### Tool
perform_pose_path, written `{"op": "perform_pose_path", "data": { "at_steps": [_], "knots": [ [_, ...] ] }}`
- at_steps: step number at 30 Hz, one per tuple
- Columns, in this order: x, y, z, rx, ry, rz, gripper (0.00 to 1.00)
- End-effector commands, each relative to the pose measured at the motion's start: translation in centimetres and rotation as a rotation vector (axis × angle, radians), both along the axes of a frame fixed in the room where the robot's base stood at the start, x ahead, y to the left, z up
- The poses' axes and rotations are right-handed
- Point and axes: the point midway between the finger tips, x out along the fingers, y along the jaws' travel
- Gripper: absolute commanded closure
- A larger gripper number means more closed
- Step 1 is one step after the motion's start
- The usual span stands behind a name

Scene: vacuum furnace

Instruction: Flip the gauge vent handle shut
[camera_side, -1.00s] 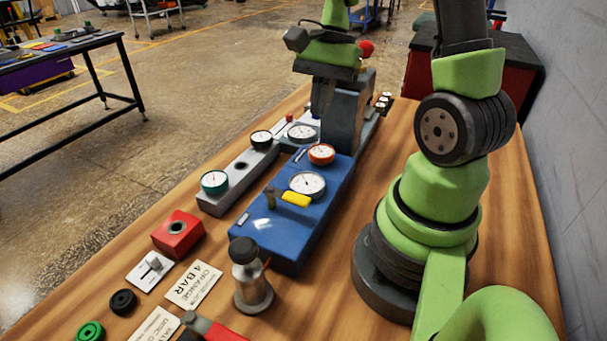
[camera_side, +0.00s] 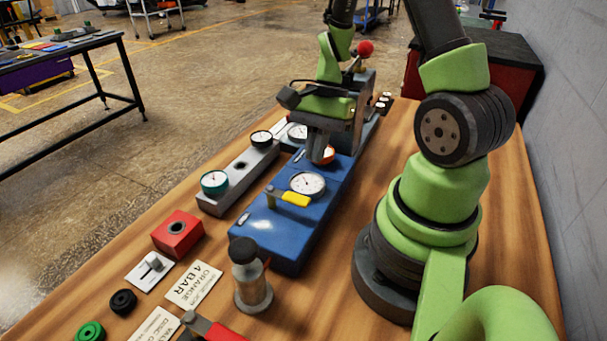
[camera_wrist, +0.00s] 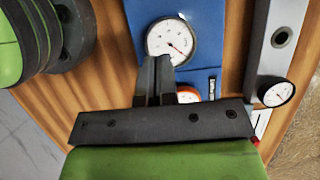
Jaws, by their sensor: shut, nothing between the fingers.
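The gauge vent handle appears to be the yellow lever (camera_side: 296,199) on the blue block (camera_side: 262,226), just in front of a white-faced gauge (camera_side: 308,184). It lies across the block, pointing right. In the wrist view the white gauge (camera_wrist: 170,42) shows, but the yellow lever is not visible there. My gripper (camera_side: 318,158) is shut and empty, above the block behind the white gauge, over the orange-rimmed gauge (camera_side: 328,154), which it partly hides. In the wrist view the closed fingertips (camera_wrist: 158,62) overlap the lower edge of the white gauge.
A grey rail with a green-rimmed gauge (camera_side: 214,182) and a black-rimmed gauge (camera_side: 261,139) runs left of the block. Bare wood lies right of the block.

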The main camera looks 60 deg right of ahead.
Motion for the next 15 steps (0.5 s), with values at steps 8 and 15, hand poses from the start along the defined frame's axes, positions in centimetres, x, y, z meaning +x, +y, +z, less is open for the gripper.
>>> {"op": "perform_pose_path", "data": {
  "at_steps": [8,15],
  "knots": [
    [-0.1,3.1,-2.6,-0.001,0.002,0.007,1.00],
    [0.0,4.8,-2.6,-0.002,0.000,0.003,1.00]
  ]
}}
